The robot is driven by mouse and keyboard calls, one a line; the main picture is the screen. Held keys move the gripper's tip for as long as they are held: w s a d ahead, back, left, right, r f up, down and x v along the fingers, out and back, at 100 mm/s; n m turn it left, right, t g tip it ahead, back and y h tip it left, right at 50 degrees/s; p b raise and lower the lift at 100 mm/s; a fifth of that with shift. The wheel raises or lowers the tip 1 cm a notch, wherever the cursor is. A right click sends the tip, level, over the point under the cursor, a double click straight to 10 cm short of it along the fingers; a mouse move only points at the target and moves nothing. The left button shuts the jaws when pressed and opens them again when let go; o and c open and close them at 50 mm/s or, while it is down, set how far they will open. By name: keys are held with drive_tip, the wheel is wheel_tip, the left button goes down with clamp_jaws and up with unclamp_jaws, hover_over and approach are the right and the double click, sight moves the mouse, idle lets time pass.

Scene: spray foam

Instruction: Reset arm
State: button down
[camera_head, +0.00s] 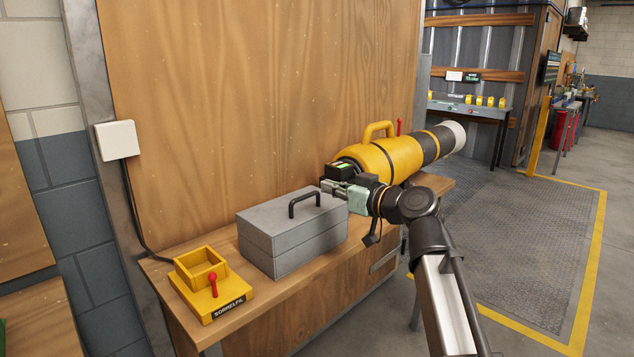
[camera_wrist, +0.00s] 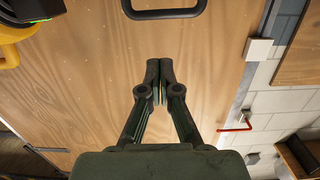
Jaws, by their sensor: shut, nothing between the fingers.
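My gripper (camera_head: 335,189) is in the head view, beside the near end of the yellow and black spray foam device (camera_head: 390,158) and over the right end of the grey toolbox (camera_head: 292,234). Its fingers point left. In the wrist view the two dark fingers (camera_wrist: 159,82) are closed together with nothing between them. The bare wooden panel (camera_wrist: 80,85) lies behind them. A black handle (camera_wrist: 165,12) shows at the top edge. Whether the gripper touches the device or toolbox is unclear.
A yellow box with a red lever (camera_head: 212,288), labelled SORRELFIL, sits at the left end of the wooden bench (camera_head: 345,262). A white wall box (camera_head: 117,140) has a cable running down. Open floor (camera_head: 520,240) with yellow lines lies to the right.

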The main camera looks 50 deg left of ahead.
drive_tip(key=shift+w+d+f, duration=0.1)
drive_tip(key=shift+d, duration=0.7)
drive_tip(key=shift+w+d+f, duration=0.1)
drive_tip(key=shift+d, duration=0.65)
